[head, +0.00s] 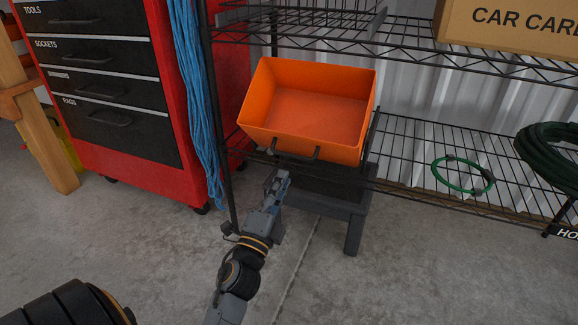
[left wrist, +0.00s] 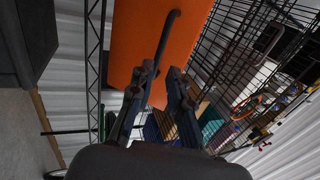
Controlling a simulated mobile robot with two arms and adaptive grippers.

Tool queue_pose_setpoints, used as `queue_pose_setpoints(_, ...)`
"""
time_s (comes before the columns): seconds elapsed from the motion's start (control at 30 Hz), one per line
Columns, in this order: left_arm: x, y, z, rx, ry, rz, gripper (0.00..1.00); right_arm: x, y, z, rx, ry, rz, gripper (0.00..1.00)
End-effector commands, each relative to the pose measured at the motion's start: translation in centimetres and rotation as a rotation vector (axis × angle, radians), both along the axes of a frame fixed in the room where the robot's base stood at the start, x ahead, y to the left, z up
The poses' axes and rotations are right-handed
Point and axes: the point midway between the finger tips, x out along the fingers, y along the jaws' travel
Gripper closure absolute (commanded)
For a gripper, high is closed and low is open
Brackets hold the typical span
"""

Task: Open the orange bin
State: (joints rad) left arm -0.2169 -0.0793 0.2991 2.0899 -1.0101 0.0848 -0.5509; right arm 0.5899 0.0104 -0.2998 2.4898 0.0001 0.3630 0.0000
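In the left wrist view the bin's orange front (left wrist: 150,35) fills the upper middle, with the handle (left wrist: 166,45) running down toward the fingers. My left gripper (head: 278,182) is just below and in front of the handle's left end. My right gripper is out of view.
A red tool cabinet (head: 170,100) stands at left, with blue rope (head: 195,90) hanging beside the rack. A dark low stand (head: 345,205) is under the bin. A green ring (head: 463,175) and a dark green hose (head: 550,155) are at right. The concrete floor in front is clear.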

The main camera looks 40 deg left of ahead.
Motion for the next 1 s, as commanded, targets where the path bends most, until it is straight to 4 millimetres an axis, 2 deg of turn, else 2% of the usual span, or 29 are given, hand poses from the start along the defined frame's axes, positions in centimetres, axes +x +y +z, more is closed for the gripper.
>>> queue_pose_setpoints(0.1,-1.8,-0.4,-0.7,-0.003,0.002,0.003,0.82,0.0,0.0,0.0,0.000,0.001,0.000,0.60)
queue_pose_setpoints(0.27,-3.0,-0.7,-1.0,-0.001,0.000,0.002,0.82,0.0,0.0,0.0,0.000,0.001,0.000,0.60)
queue_pose_setpoints(0.83,-3.2,-0.7,-1.1,0.001,-0.001,0.000,0.82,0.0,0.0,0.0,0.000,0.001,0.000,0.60)
queue_pose_setpoints(0.93,-3.1,-1.2,-0.3,-0.011,-0.017,-0.022,0.82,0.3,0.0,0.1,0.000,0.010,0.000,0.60)
queue_pose_setpoints(1.0,-3.0,-2.5,1.5,-0.043,-0.054,-0.076,0.82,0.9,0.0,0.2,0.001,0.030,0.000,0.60)
